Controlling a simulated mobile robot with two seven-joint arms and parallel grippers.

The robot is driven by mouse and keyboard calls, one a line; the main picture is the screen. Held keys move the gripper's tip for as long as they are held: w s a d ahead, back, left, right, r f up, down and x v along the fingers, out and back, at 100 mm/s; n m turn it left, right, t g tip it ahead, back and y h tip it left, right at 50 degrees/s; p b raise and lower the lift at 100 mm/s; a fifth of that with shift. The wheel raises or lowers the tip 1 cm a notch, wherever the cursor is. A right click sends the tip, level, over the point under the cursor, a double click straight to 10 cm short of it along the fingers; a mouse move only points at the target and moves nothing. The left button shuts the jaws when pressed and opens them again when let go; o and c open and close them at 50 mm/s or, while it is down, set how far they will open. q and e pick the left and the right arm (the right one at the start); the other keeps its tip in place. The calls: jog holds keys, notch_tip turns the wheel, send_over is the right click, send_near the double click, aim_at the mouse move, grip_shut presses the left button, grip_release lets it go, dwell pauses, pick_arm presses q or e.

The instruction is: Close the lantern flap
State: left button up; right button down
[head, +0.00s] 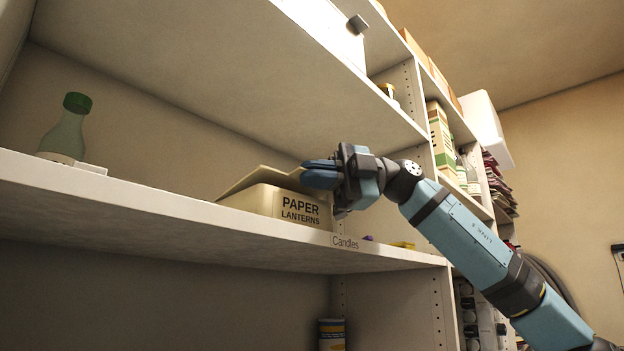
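A tan cardboard box labelled "PAPER LANTERNS" (300,208) sits on the shelf in the middle of the head view. Its flap (262,178) stands part way up, tilted, with its raised edge toward the upper right. My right gripper (310,174) comes in from the right, its blue fingers at the flap's right end above the box. The fingers lie close together with no gap showing between them. I cannot tell whether they touch the flap. The box's inside is hidden from this low angle. My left gripper is out of view.
A green-capped bottle (66,130) stands far left. Another shelf (230,60) hangs overhead. A small yellow item (403,245) lies right of the box. The shelf between bottle and box looks mostly clear.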

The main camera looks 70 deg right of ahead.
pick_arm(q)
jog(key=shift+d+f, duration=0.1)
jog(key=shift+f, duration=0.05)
pick_arm(e)
jog(key=shift+f, duration=0.3)
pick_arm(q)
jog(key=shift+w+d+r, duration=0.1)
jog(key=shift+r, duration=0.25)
pick_arm(e)
jog(key=c, duration=1.3)
grip_release()
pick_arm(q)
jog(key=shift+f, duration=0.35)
pick_arm(e)
jog(key=shift+a, duration=0.1)
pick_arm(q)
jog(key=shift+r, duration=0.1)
